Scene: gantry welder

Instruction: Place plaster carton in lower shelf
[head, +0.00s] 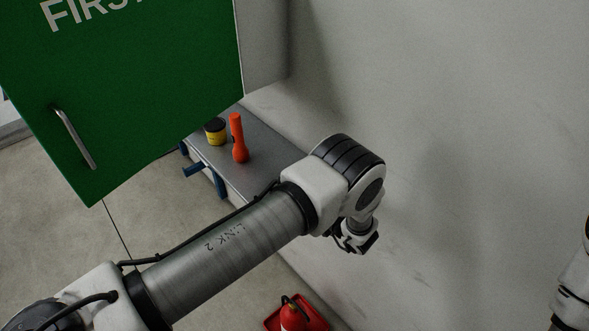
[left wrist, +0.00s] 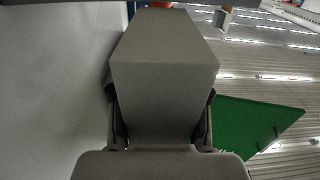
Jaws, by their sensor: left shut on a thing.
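A plain grey box, seemingly the plaster carton (left wrist: 165,75), fills the middle of the left wrist view. My left gripper (left wrist: 160,118) is shut on it, with one dark finger along each side. In the head view my left arm reaches across the middle towards the wall; the carton cannot be made out there. The open green door (head: 125,80) of a first-aid cabinet hangs at the upper left, and it also shows in the left wrist view (left wrist: 245,120). The cabinet's light body (head: 265,40) is behind the door. Its lower shelf is hidden. My right gripper is out of view.
A grey bench (head: 215,165) below the cabinet holds an orange flashlight (head: 238,138) and a yellow-and-black can (head: 215,131). A blue vise-like part (head: 195,170) sticks out at its edge. A red fire extinguisher (head: 292,314) stands low down. The wall is bare at right.

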